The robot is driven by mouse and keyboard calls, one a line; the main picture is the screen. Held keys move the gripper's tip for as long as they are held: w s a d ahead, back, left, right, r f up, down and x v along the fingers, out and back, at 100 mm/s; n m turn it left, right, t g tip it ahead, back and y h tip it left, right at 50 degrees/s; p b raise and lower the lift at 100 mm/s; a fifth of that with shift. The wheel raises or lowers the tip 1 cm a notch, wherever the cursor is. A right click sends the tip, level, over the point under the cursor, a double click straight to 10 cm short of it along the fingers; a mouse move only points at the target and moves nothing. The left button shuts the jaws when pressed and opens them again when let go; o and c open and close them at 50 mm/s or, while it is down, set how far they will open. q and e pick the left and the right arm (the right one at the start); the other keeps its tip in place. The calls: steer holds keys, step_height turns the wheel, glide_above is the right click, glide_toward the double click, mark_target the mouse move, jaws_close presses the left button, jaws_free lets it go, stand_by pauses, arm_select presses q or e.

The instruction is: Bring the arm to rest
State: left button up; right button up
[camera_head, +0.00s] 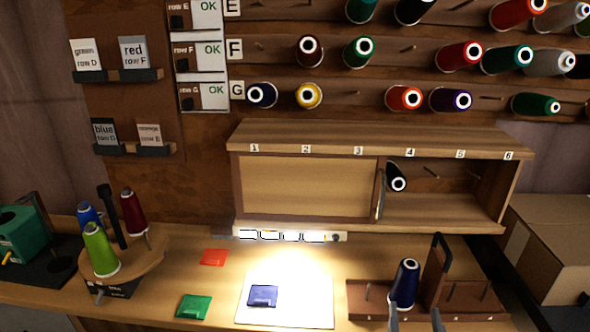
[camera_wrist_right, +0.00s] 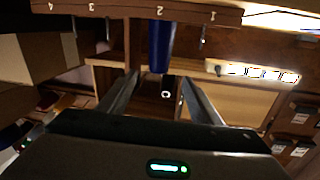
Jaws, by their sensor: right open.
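My right gripper (camera_head: 415,318) is open at the bottom edge of the head view, just in front of a blue thread cone (camera_head: 404,285). The cone stands upright at the left part of a wooden peg caddy (camera_head: 470,297) with a dark handle. In the right wrist view the open fingers (camera_wrist_right: 160,97) are apart with nothing gripped. The blue cone (camera_wrist_right: 161,45) shows there beyond the fingertips, under the caddy's numbered edge (camera_wrist_right: 130,10), as that picture is upside down. My left gripper is not in view.
A wooden cabinet (camera_head: 370,137) with a sliding panel holds a dark spool (camera_head: 396,178). A round spool stand (camera_head: 150,262) is at left. A lit white mat (camera_head: 310,308) bears a blue packet (camera_head: 263,296). Cardboard boxes (camera_head: 550,225) are at right.

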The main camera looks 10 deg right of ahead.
steer(key=s+a+f+n+g+y, duration=0.35)
steer(key=s+f+g, duration=0.35)
steer(key=s+f, duration=0.4)
steer(key=s+a+f+n+g+y, duration=0.3)
steer(key=s+a+f+g, duration=0.25)
steer(key=s+f, duration=0.5)
steer(key=w+a+f+t, duration=0.1)
steer(key=w+a+f, duration=0.1)
steer(key=f, duration=1.5)
steer(key=w+a+f+y, duration=0.1)
steer(key=a+f, duration=0.1)
steer(key=f, duration=1.6)
steer(key=shift+w+f+n+t, duration=0.35)
